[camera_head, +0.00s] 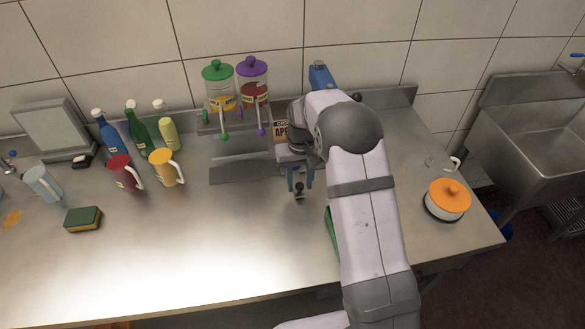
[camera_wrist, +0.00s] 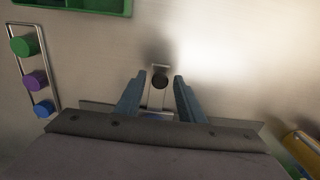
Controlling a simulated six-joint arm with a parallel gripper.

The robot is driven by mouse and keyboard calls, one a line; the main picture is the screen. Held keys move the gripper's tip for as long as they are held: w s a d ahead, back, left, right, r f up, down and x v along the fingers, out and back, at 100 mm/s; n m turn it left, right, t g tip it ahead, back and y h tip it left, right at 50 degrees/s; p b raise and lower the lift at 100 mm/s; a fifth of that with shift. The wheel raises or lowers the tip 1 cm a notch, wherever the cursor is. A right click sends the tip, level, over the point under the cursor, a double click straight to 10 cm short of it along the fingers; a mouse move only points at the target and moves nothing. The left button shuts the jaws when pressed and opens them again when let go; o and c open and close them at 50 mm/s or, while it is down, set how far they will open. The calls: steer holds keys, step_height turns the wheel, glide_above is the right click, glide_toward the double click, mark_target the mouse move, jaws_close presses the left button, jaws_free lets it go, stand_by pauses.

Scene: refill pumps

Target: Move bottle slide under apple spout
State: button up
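My gripper (camera_wrist: 157,82) is open, with its two blue fingers apart. In the head view my gripper (camera_head: 300,184) points down over the counter, right of the dispenser stand. The apple sign (camera_head: 281,131) is partly covered by my arm, and the apple spout is hidden there. I cannot tell whether a bottle is on the slide.
Dispensers with a green lid (camera_head: 217,70) and a purple lid (camera_head: 252,66) stand at the back. A yellow jug (camera_head: 165,168) and a red jug (camera_head: 124,173) stand to the left. A green tray (camera_wrist: 75,5) lies nearby. An orange-lidded pot (camera_head: 447,200) stands at right.

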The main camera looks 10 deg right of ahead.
steer(key=c, duration=0.7)
steer(key=shift+a, duration=0.15)
steer(key=shift+a+p, duration=0.4)
steer(key=shift+a, duration=2.5)
steer(key=shift+a+p, duration=0.35)
steer(key=shift+a, duration=2.75)
